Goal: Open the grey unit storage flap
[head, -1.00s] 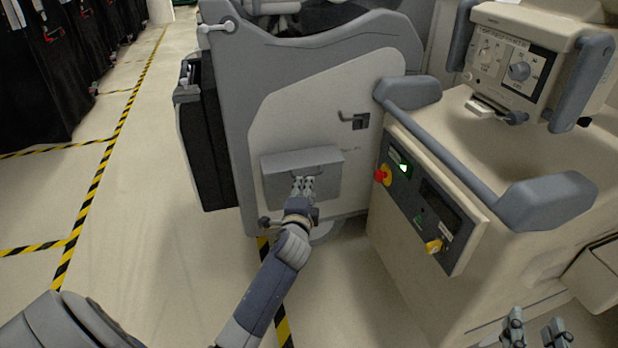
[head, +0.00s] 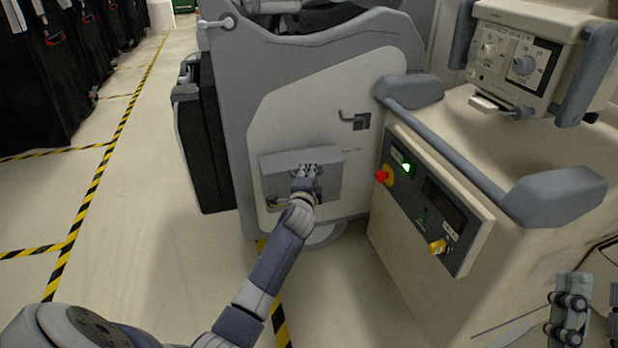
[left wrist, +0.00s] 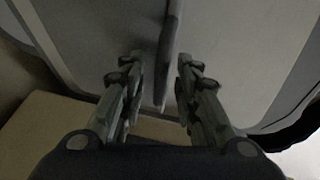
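The grey storage flap (head: 275,171) is a box-like panel low on the pale side of the grey unit (head: 265,130). Whether it is ajar I cannot tell. My left gripper (head: 307,169) is at the flap's front and covers part of it. In the left wrist view my left gripper (left wrist: 160,88) has its fingers apart. A thin dark edge (left wrist: 168,55) extends into the gap between them, with no clear grip on it. Whether it is the flap's handle or its edge I cannot tell. My right gripper (head: 592,305) is open and empty at the bottom right.
A beige console (head: 400,255) with a red knob, a green light and a grey rail (head: 450,150) stands close on the right. A black case (head: 203,140) hangs on the unit's left. Black covered carts (head: 40,90) stand far left. The floor (head: 160,190) between is clear.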

